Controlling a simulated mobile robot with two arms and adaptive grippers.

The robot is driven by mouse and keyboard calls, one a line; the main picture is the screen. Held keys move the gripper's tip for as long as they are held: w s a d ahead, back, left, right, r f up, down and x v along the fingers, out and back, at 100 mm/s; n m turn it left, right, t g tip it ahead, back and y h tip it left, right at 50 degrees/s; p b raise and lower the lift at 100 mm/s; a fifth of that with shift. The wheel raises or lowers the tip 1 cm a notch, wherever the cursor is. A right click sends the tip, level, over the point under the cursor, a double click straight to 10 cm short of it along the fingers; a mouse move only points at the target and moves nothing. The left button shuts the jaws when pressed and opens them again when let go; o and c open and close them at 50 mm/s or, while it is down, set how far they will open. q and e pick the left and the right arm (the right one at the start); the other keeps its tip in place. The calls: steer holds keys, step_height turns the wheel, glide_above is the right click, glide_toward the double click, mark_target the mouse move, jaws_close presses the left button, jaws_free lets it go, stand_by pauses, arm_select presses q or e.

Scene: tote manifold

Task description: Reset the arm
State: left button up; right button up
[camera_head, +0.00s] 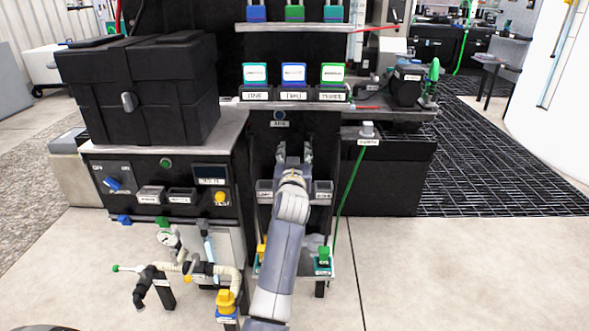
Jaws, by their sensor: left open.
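My left arm rises from the bottom middle of the head view. Its gripper (294,152) is open, with two fingers pointing up and apart, and nothing shows between them. The gripper looks apart from the button, though the depth is hard to judge. The wrist hides part of a small shelf with labelled bins (323,190). My right gripper is not in view.
A black case (140,90) sits on the left bench above a panel with knobs. Labelled blocks (293,75) line the central shelf. A green cable (349,190) hangs right of the arm. Pipes with a gauge (168,238) stand low left. Floor at lower right is clear.

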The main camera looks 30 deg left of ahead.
arm_select(q)
steer(key=shift+r, duration=1.9)
